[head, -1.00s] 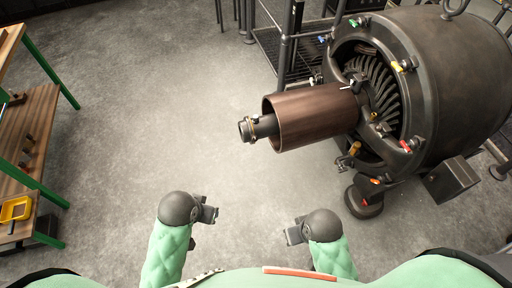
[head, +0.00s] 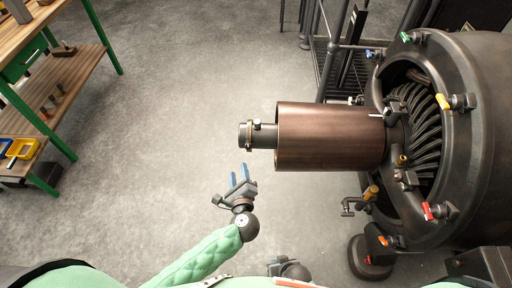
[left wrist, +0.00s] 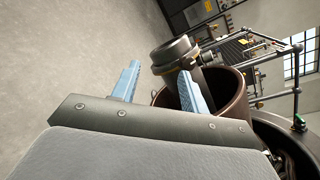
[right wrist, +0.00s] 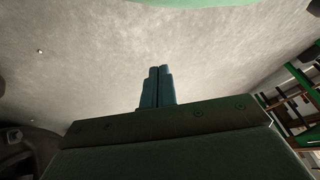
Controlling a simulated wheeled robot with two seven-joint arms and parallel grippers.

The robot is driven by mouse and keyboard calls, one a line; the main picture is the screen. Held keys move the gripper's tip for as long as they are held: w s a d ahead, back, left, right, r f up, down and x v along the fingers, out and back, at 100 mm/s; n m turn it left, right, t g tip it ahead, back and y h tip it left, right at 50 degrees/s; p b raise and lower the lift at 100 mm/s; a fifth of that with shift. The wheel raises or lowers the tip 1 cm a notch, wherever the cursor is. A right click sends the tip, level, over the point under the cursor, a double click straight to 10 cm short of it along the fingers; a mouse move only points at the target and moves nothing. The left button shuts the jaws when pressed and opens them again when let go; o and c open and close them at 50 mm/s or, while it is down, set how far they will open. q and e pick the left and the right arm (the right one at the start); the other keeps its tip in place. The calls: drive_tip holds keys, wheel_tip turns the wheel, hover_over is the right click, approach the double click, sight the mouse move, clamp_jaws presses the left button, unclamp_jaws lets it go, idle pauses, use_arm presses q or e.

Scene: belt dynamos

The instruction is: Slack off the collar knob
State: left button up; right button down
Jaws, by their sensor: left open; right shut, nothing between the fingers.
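A dark shaft (head: 243,135) sticks out of a copper-brown cylinder at the front of the big machine. A collar (head: 250,135) with a thin brass-coloured band sits around it, and a small knob (head: 257,123) stands on its far side. The collar also shows in the left wrist view (left wrist: 176,62); I cannot make out the knob clearly there. My left gripper (head: 239,171) is open and empty, below and apart from the shaft end, its blue fingers pointing toward it. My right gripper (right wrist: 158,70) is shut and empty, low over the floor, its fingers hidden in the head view.
The brown cylinder (head: 325,150) juts left from the black machine housing (head: 465,130), which carries several coloured clamps. A valve-like fitting (head: 358,203) sits below the cylinder. A green-framed wooden bench (head: 62,92) stands at left. The floor between is clear.

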sight(248, 148)
use_arm(q)
drive_tip(key=shift+w+d+r+m+t+h, duration=0.35)
drive_tip(key=shift+w+d+m+h, duration=0.1)
drive_tip(key=shift+w+m, duration=1.05)
drive_tip(key=shift+w+d+r+m+t+h, duration=0.3)
drive_tip(key=shift+w+d+r+m+h, duration=0.1)
drive_tip(key=shift+w+m, duration=1.05)
drive_tip(key=shift+w+d+r+m+t+h, duration=0.35)
drive_tip(key=shift+w+d+m+h, duration=0.1)
drive_tip(key=shift+w+m, duration=1)
use_arm(e)
drive_tip(key=shift+w+r+t+y, duration=0.15)
drive_tip(key=shift+w+r+t, duration=0.2)
drive_tip(key=shift+w+t, duration=0.45)
drive_tip(key=shift+w+r+t+y, duration=0.15)
drive_tip(key=shift+w+r+t, duration=0.3)
drive_tip(key=shift+w, duration=0.5)
use_arm(q)
drive_tip(key=shift+s, duration=0.1)
use_arm(e)
drive_tip(key=shift+f, duration=0.15)
use_arm(q)
drive_tip(key=shift+f, duration=0.1)
clamp_jaws()
